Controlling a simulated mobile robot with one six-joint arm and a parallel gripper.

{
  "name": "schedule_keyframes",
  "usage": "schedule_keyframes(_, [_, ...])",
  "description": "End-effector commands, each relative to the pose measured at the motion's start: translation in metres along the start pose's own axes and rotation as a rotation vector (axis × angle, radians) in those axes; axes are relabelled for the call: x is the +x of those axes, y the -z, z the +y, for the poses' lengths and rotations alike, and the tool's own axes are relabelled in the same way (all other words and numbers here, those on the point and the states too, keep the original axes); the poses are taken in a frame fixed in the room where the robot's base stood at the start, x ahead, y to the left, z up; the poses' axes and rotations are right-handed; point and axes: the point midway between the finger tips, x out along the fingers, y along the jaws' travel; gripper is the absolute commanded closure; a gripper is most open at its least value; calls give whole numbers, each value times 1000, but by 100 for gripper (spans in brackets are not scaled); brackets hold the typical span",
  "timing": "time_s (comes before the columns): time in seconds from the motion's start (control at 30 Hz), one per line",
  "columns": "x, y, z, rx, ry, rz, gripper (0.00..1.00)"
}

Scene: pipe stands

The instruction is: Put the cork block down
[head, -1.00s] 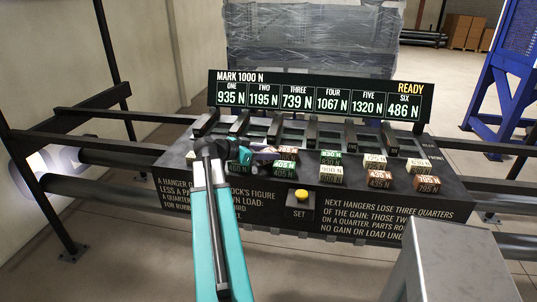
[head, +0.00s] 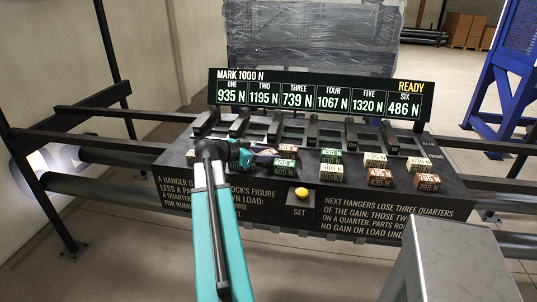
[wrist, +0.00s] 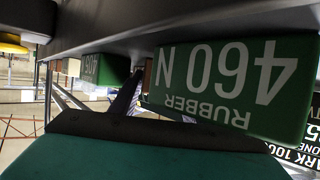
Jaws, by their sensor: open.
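My gripper (head: 264,157) is open over the left part of the dark bench, beside a green block marked 405 N (head: 285,163) and an orange-brown block (head: 288,148). I cannot tell from the small labels which block is cork. In the wrist view a green block marked RUBBER 460 N (wrist: 235,85) fills the right side, upside down. A second green block (wrist: 103,69) is farther left. The dark finger part (wrist: 124,104) shows between them, with no block clearly between the jaws. My wrist hides part of the bench's left end.
Cream, green and orange blocks stand in pairs to the right, such as the 900 N block (head: 331,172) and 435 N block (head: 380,177). Dark hangers (head: 312,131) line the back, below the display (head: 320,98). A yellow SET button (head: 301,193) is in front.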

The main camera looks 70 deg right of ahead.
Motion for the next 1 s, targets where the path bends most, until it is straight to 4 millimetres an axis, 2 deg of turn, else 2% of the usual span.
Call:
schedule_keyframes(0.27, [-5,1,0,0,1,0,58])
schedule_keyframes(1.0, [-110,1,-1,0,1,1,58])
